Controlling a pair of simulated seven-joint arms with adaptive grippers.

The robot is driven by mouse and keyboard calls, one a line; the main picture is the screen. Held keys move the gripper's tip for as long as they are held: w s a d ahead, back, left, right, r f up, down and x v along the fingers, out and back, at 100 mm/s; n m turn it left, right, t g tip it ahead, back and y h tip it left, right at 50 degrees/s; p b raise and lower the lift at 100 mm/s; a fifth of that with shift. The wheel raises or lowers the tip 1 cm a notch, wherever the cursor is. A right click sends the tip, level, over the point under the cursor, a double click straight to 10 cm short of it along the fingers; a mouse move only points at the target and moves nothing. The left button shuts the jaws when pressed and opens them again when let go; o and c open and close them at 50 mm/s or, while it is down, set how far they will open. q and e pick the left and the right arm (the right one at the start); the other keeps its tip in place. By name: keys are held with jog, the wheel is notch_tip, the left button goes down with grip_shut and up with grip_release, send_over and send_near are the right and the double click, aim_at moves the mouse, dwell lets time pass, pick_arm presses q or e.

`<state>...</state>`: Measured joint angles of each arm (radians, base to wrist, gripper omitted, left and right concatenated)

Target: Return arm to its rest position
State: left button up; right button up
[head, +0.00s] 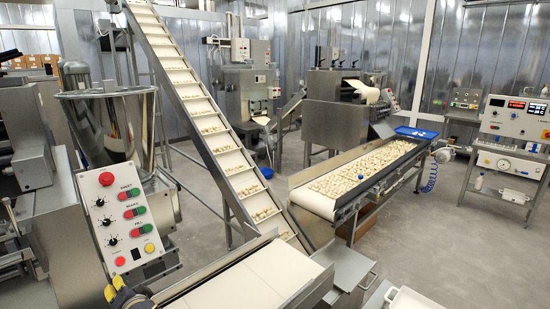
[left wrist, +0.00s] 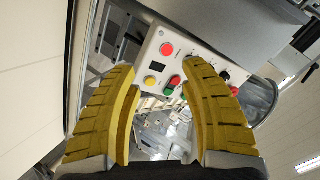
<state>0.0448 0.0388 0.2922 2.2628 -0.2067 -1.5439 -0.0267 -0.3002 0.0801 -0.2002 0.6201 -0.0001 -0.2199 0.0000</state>
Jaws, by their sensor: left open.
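My left gripper (head: 116,287) shows at the bottom left of the head view, its yellow finger pads just below the control panel (head: 112,240). In the left wrist view my left gripper (left wrist: 159,66) is open, with two yellow ribbed fingers spread apart and nothing between them. The control panel (left wrist: 203,58), with red and green buttons and a small dark display, lies beyond the fingertips. I cannot tell the exact gap between fingers and panel, but no contact is visible. My right gripper is not in view.
A steel hopper (head: 110,130) stands behind the panel. An inclined conveyor (head: 205,120) carrying pasta rises to the back left. A flat belt (head: 275,275) lies right of my gripper. A pasta-covered conveyor (head: 314,203) and a test bench (head: 512,140) stand farther right, with open floor (head: 450,235) between.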

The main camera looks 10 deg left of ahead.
pick_arm(q)
jog(key=s+d+f+m+h, duration=0.7)
jog(key=s+d+f, duration=1)
jog(key=s+d, duration=0.3)
jog(key=s+d+f+g+h, duration=0.1)
jog(key=d+f+g+h, duration=0.15)
jog(key=f, duration=1.35)
jog(key=d+f+g+h, duration=0.1)
jog(key=d+f, duration=0.3)
jog(key=f, duration=1.1)
jog(key=s+f+n+g+h, duration=0.1)
jog(key=s+f+n+g, duration=0.1)
jog(key=s+f, duration=1.8)
jog(key=shift+s+a+n+g, duration=0.3)
jog(key=shift+s+n, duration=0.4)
jog(key=shift+s, duration=0.35)
